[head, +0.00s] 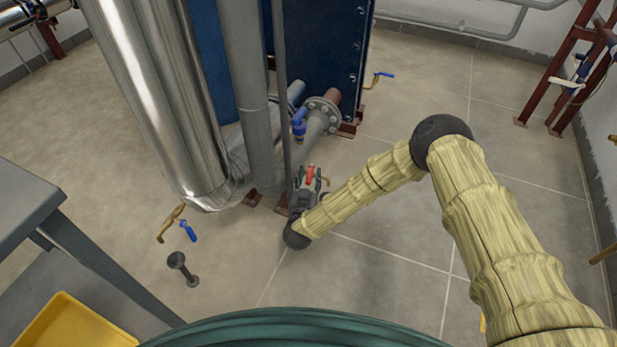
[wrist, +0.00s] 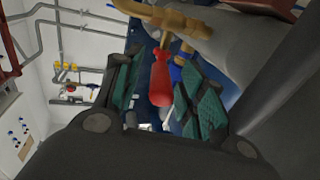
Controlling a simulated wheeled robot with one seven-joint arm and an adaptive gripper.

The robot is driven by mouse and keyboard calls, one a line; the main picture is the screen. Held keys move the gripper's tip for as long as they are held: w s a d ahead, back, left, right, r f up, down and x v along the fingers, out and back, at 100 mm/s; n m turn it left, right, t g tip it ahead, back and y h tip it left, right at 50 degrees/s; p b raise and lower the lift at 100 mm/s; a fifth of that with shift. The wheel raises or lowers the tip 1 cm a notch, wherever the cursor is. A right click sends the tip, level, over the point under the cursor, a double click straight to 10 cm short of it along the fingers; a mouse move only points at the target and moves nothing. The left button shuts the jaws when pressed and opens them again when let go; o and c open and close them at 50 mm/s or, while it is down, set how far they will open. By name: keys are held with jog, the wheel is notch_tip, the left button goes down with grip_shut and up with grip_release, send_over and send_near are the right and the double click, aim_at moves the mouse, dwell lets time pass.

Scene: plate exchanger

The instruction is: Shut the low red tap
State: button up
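The red tap's handle (wrist: 161,78) shows in the wrist view, hanging from a brass valve body (wrist: 168,20) on a grey pipe. In the head view a small red part (head: 311,172) shows at the gripper's end, low beside the grey pipes. My gripper (head: 310,181) is open there. In the wrist view its green-padded fingers (wrist: 163,68) stand on either side of the red handle, with gaps visible, so it does not look clamped. The valve body is hidden by my gripper in the head view.
Blue-handled taps stand near: one on the flanged pipe (head: 299,124), one at left (head: 188,232), one behind (head: 384,75). A thick silver pipe (head: 160,90) and a thin grey pipe (head: 250,90) rise left of my gripper. Open floor (head: 400,270) lies right.

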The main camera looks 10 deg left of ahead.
jog(key=shift+s, duration=0.1)
jog(key=s, duration=1.1)
jog(key=shift+s+d, duration=0.35)
jog(key=shift+s, duration=0.05)
